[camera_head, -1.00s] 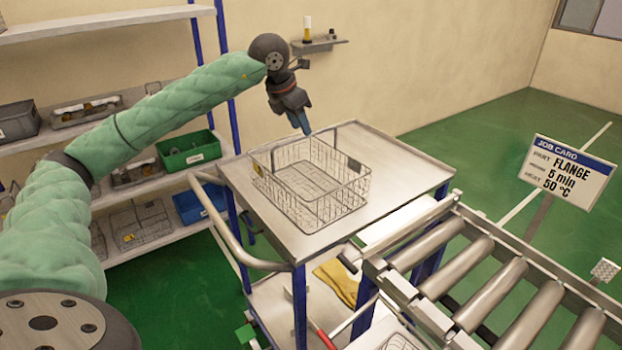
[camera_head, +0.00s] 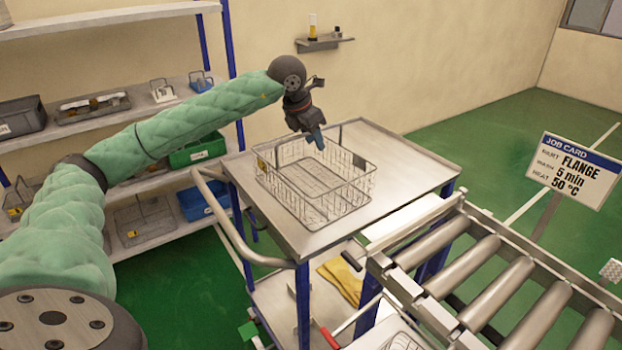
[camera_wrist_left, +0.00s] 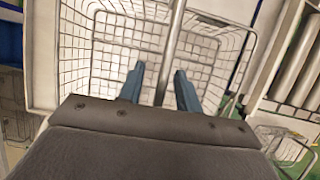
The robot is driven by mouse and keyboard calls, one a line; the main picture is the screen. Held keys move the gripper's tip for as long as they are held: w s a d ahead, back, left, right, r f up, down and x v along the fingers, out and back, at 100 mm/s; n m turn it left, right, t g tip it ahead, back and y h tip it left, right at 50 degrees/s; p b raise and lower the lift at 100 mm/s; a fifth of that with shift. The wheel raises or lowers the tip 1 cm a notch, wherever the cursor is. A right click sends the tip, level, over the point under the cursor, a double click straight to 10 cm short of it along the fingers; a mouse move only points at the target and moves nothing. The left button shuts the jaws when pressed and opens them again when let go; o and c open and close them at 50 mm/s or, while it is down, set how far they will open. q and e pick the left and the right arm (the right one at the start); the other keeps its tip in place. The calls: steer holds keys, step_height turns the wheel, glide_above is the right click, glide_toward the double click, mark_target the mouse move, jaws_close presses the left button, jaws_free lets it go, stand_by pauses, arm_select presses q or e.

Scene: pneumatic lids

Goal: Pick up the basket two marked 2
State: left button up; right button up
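An empty wire basket (camera_head: 315,200) stands on the top of a metal cart (camera_head: 410,160). It carries small tags, but I cannot read a number on them. My left gripper (camera_head: 317,142) is over the far side of the basket, pointing down. In the left wrist view its two blue fingers (camera_wrist_left: 160,75) are apart, with the mesh of the basket (camera_wrist_left: 110,60) beyond them. A metal bar (camera_wrist_left: 172,45) shows between the fingers; I cannot tell whether they touch it. My right gripper is not in view.
A roller conveyor (camera_head: 480,270) adjoins the cart at the right. Yellow gloves (camera_head: 343,278) lie on the cart's lower shelf. Shelving with bins, such as a green bin (camera_head: 197,152), stands behind on the left. A job card (camera_head: 573,170) stands at the right.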

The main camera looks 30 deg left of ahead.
arm_select(q)
steer(key=shift+f+b, duration=0.3)
steer(key=shift+b, duration=0.15)
stand_by(0.3)
jaws_close()
stand_by(1.5)
